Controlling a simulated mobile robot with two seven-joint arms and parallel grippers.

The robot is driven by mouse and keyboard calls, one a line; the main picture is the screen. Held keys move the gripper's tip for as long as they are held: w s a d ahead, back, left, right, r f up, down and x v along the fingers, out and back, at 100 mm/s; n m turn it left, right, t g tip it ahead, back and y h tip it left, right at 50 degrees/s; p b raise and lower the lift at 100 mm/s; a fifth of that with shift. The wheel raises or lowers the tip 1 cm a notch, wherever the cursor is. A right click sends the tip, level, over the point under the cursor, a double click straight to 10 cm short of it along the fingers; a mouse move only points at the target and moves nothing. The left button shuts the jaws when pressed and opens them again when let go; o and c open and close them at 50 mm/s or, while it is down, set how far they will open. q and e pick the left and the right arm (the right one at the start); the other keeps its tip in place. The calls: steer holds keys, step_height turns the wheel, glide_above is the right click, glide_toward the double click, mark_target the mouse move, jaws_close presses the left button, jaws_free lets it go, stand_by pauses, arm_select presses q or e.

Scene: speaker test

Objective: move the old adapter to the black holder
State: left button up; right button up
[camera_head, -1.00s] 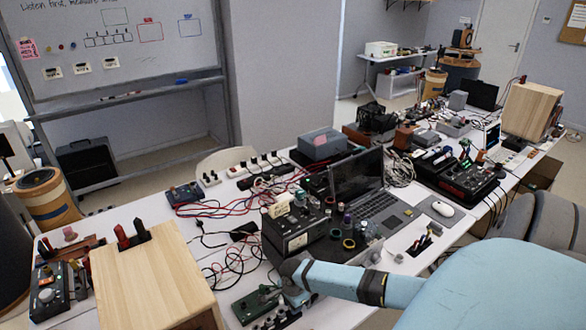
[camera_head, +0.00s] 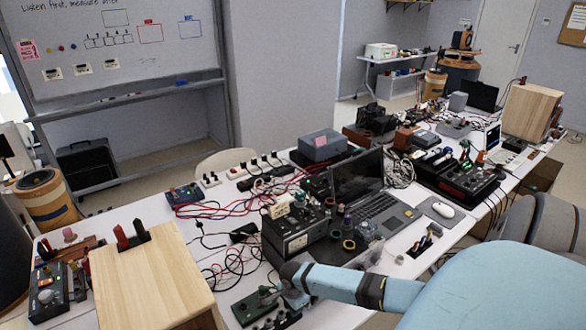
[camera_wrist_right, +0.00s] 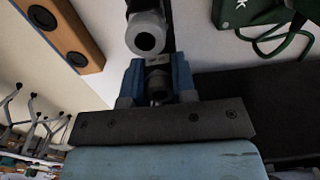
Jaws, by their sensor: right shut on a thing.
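My right gripper (camera_wrist_right: 157,78) is shut on a small dark grey piece (camera_wrist_right: 158,88), which may be the old adapter; the jaws hide most of it. A grey cylinder with a pale ring-shaped end (camera_wrist_right: 146,38) shows just beyond the jaws; I cannot tell whether it joins the held piece. In the head view my right gripper (camera_head: 291,296) is low at the table's front, beside a dark green box (camera_head: 254,309). A black holder (camera_head: 133,241) with a red and a black piece upright in it sits on a wooden box. My left gripper is not in view.
The wooden box (camera_head: 150,277) stands at the front left, beside a control box (camera_head: 47,297). A black instrument (camera_head: 297,238) and an open laptop (camera_head: 357,180) stand behind my right gripper. Loose cables (camera_head: 228,272) lie left of it. Another black holder (camera_head: 421,247) stands at right.

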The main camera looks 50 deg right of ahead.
steer(key=shift+f, duration=0.4)
steer(key=o, duration=1)
steer(key=shift+r+p, duration=0.65)
steer(key=shift+r, duration=3.1)
